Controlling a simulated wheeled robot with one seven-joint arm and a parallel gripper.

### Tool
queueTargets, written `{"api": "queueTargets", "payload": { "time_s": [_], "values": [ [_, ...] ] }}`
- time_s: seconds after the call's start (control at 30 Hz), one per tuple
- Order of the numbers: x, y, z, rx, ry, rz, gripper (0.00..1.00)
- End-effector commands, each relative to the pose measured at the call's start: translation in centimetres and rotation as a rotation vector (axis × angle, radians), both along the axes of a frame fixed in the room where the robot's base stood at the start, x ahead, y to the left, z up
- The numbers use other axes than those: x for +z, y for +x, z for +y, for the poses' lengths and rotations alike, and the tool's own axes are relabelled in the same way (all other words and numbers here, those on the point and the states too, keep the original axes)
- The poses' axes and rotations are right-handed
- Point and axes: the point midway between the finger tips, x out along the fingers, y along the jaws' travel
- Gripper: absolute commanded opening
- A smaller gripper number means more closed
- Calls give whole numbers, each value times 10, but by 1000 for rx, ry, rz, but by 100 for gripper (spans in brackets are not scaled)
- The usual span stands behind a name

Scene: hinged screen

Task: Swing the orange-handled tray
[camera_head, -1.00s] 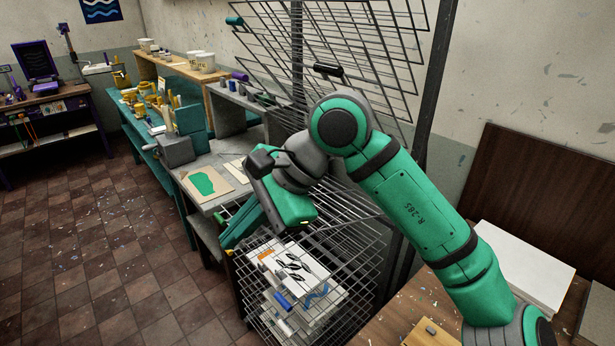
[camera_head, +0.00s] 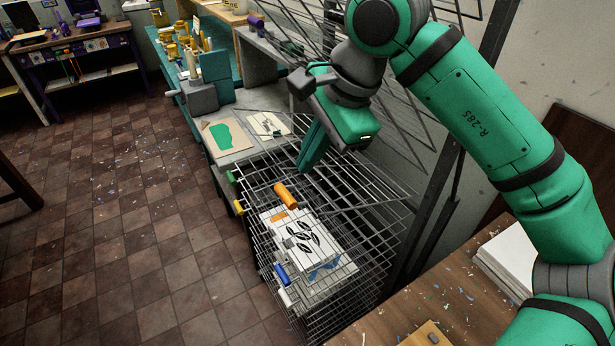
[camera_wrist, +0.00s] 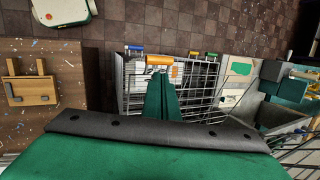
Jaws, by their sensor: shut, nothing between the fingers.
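My gripper (camera_head: 305,167) has green fingers, shut and empty, pointing down over the rack. In the head view the fingertips appear just above the handle; in the wrist view (camera_wrist: 158,80) they appear in line with it. I cannot tell whether they touch. Which grid belongs to the orange handle is hard to tell among overlapping wires.
Green (camera_head: 231,177), yellow (camera_head: 238,207) and blue (camera_head: 282,274) handles sit along the same rack side. Prints (camera_head: 304,240) lie on the trays. A grey bench (camera_head: 228,110) stands behind, a wooden table (camera_head: 430,290) at right. Tiled floor at left is open.

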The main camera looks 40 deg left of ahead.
Motion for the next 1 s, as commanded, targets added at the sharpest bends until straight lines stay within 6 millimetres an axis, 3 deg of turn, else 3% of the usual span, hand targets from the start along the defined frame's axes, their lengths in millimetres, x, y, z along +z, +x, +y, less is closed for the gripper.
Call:
{"api": "queueTargets", "payload": {
  "time_s": [0.87, 1.0],
  "values": [
    [-78, -7, 34, 6, 1, 3, 0],
    [-78, -6, 32, -1, 1, 1, 0]
  ]
}}
